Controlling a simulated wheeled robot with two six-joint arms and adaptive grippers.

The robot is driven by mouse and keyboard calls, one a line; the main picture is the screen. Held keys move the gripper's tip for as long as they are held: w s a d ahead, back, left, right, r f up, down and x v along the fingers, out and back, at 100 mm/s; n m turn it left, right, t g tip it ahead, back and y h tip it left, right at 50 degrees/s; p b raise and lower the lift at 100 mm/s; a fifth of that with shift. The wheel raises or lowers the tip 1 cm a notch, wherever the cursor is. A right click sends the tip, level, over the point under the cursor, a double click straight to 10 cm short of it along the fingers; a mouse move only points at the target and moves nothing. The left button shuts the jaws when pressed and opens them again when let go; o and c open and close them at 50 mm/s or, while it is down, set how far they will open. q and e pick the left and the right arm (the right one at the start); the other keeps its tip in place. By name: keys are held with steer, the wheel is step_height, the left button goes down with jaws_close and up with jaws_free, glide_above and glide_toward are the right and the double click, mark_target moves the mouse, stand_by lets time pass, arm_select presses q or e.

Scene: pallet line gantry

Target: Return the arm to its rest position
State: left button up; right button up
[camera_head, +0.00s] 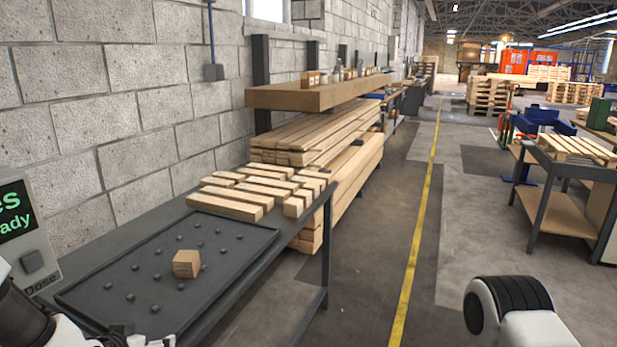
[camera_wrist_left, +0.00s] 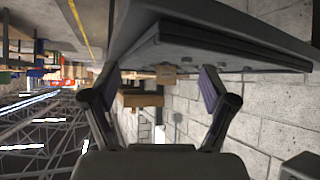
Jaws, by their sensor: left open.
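My left arm (camera_head: 22,318) enters at the lower left corner of the head view. Part of my left gripper (camera_head: 142,339) shows at the bottom edge, by the near edge of the dark tray (camera_head: 120,272); the rest is cut off. In the left wrist view, which is upside down, my left gripper (camera_wrist_left: 158,82) has its two fingers spread wide. Nothing is held between them. My right arm (camera_head: 515,308) shows as a white and black link at the lower right of the head view; its gripper is out of view.
A small wooden block (camera_head: 186,263) sits on the studded tray. Several wooden pieces (camera_head: 238,204) lie behind it on the grey table (camera_head: 318,210). A display box (camera_head: 22,232) stands at left, near my left arm. A block wall (camera_head: 120,110) runs behind; open floor (camera_head: 380,270) lies right.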

arm_select(q)
steer(key=s+d+f+g+p, duration=0.1)
steer(key=s+d+f+g, duration=0.1)
steer(key=s+f, duration=0.4)
steer(key=s+d+f+g+p, duration=0.1)
steer(key=s+f+g, duration=0.3)
steer(key=s, duration=1)
steer(key=s+d+f+g+p, duration=0.1)
steer(key=s+d+f+g, duration=0.3)
steer(key=s+f, duration=0.6)
steer(key=shift+s+f+n+p, duration=0.25)
steer(key=shift+s+n+p, duration=0.05)
steer(key=shift+s+p, duration=0.05)
